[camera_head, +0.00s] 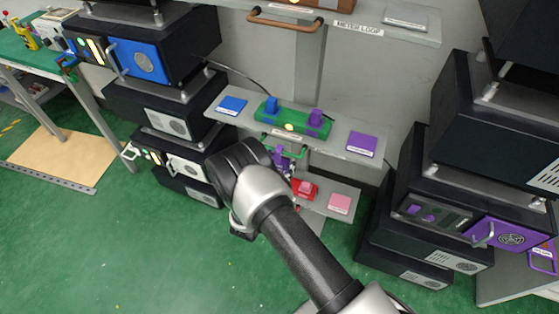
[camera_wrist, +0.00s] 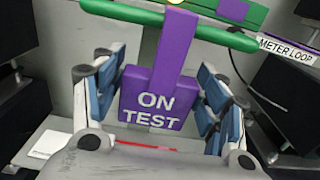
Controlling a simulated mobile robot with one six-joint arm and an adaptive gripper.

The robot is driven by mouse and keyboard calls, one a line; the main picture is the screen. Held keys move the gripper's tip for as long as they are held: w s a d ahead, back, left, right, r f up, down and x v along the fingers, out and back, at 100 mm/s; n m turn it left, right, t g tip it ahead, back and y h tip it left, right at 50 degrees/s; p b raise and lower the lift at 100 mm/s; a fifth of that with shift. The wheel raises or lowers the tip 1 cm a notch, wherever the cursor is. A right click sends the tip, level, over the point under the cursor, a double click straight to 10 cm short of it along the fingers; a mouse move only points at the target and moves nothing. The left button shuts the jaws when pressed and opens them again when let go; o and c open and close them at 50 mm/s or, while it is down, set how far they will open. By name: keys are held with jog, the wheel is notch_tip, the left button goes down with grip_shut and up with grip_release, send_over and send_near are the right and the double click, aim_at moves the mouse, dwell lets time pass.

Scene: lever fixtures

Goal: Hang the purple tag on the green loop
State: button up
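The purple tag (camera_wrist: 155,98), marked "ON TEST", shows face-on in the wrist view. Its narrow strap rises across the front of the green loop's bar (camera_wrist: 130,12). Whether the strap hooks over the bar behind cannot be seen. My gripper (camera_wrist: 162,100) has its blue-padded fingers spread on either side of the tag, with narrow gaps showing beside its lower edges. In the head view, the green loop (camera_head: 299,153) sits under the middle shelf, and my gripper (camera_head: 270,160) is just in front, hiding most of the tag.
Above the loop, the middle shelf (camera_head: 229,117) carries a green fixture (camera_head: 290,117) with blue and purple blocks. Below it, a lower shelf (camera_head: 346,189) holds a red fixture (camera_head: 305,189) and a pink plate (camera_head: 340,203). Dark equipment stacks stand on both sides. Green floor lies open at left.

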jog(key=shift+o, duration=1.1)
jog(key=v, duration=1.2)
jog(key=w+d+r+m+g+h, duration=0.2)
jog(key=d+r+m+g+h, duration=0.35)
jog(key=d+r+m, duration=0.45)
jog(key=s+d+r+m+g+h, duration=0.1)
jog(key=s+d+r+m+g, duration=0.25)
jog(key=d+r, duration=0.25)
jog(key=s+d+r+m+g, duration=0.3)
jog(key=d+r+m+g, duration=0.1)
jog(key=d+r+g, duration=0.15)
jog(key=s+d+r+m+g+y, duration=0.3)
jog(key=s+d+r+m+y, duration=0.15)
jog(key=s+m, duration=0.4)
jog(key=s+a+r+m+t+y, duration=0.5)
jog(key=s+y, duration=0.3)
jog(key=s, duration=0.2)
jog(key=shift+r+m, duration=0.5)
jog(key=shift+r, duration=0.25)
